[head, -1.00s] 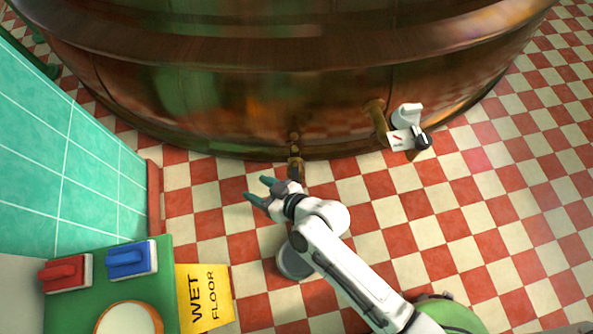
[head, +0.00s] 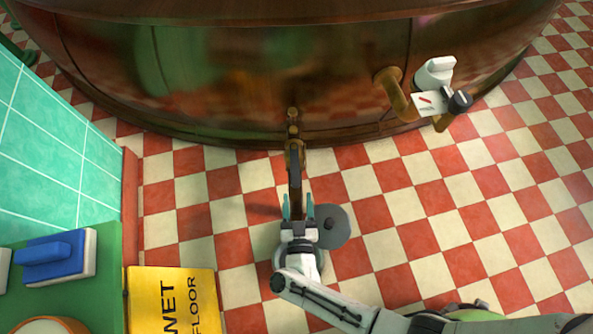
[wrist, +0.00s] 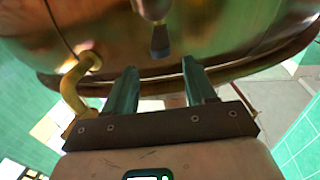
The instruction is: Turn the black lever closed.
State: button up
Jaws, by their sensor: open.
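A dark, nearly black lever (head: 295,172) on the small brass valve (head: 292,128) low on the copper kettle points out from the kettle toward my gripper. In the wrist view its dark tip (wrist: 160,42) lies ahead of the fingers, centred between them. My gripper (head: 297,200) is open with teal fingers, one on each side of the lever's line. Those fingers also show in the wrist view (wrist: 160,68), with nothing held between them. I cannot tell whether either finger touches the lever.
The copper kettle (head: 220,80) fills the back. A brass tap (head: 395,95) at right carries a white handle (head: 435,72), a tag and a black knob (head: 460,101). Checkered floor is open at right.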

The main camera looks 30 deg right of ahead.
aim_at(296, 171)
jog(key=b+x, duration=0.2)
jog(key=x, duration=0.8)
jog(key=shift+a, duration=0.1)
grip_shut()
dwell(0.3)
